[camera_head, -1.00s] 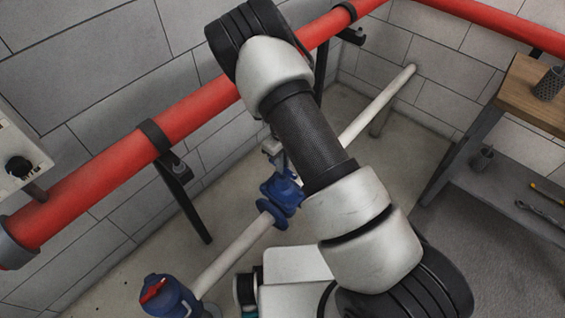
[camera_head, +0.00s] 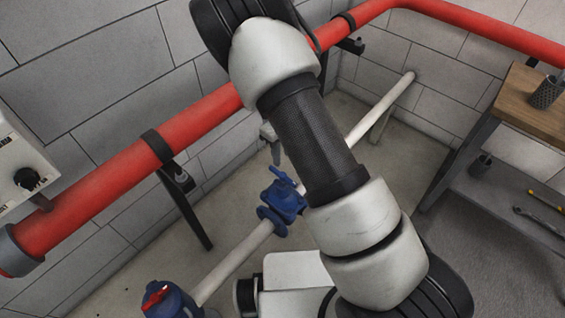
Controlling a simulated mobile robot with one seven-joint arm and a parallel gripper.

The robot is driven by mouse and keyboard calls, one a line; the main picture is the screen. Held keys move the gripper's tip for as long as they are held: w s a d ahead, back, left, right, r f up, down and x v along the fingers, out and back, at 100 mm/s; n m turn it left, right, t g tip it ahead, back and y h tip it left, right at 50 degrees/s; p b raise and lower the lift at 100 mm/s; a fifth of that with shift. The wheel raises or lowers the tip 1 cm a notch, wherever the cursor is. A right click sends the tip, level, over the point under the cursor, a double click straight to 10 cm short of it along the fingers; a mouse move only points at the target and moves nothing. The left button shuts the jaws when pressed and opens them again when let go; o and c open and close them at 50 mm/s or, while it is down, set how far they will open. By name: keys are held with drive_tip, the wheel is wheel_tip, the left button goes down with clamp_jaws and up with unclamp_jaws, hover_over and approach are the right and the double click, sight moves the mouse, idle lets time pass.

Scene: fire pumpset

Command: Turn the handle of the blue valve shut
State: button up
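The blue valve (camera_head: 282,208) sits on the pale low pipe, left of my arm's middle links. A blue handle on its top (camera_head: 285,179) shows clear of my arm. What looks like part of my gripper (camera_head: 270,144) shows as a small grey shape just above and behind the handle, at the arm's left edge. A gap seems to lie between it and the handle. Most of it is hidden by my arm, so I cannot tell whether it is open or shut.
A red pipe (camera_head: 190,121) on black brackets runs along the wall. A blue unit with a red part (camera_head: 165,299) is at the bottom left. A control box (camera_head: 20,175) is at the left edge. A wooden-topped bench (camera_head: 524,95) stands at right.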

wheel_tip(320, 180, up, 8)
drive_tip(key=p, duration=0.1)
drive_tip(key=shift+f, duration=0.15)
idle(0.4)
drive_tip(key=s+d+r+n+t+y, duration=0.1)
drive_tip(key=s+d+r+n, duration=0.1)
drive_tip(key=s+r+n, duration=0.65)
drive_tip(key=s+d+r+n+t+y, duration=0.15)
drive_tip(key=r+n, duration=0.35)
drive_tip(key=r, duration=0.9)
drive_tip(key=s+d+r+n+t+h, duration=0.1)
drive_tip(key=s+d+r+n+t, duration=0.2)
drive_tip(key=s+n, duration=0.4)
drive_tip(key=s+d+r+n+h, duration=0.1)
drive_tip(key=s+d+r+n, duration=0.2)
drive_tip(key=s+r+n, duration=0.3)
wheel_tip(320, 180, up, 11)
drive_tip(key=s+p, duration=0.1)
drive_tip(key=p, duration=1.1)
drive_tip(key=shift+s+d+f+n, duration=0.15)
drive_tip(key=shift+d+f+n, duration=0.05)
drive_tip(key=shift+d+n, duration=0.15)
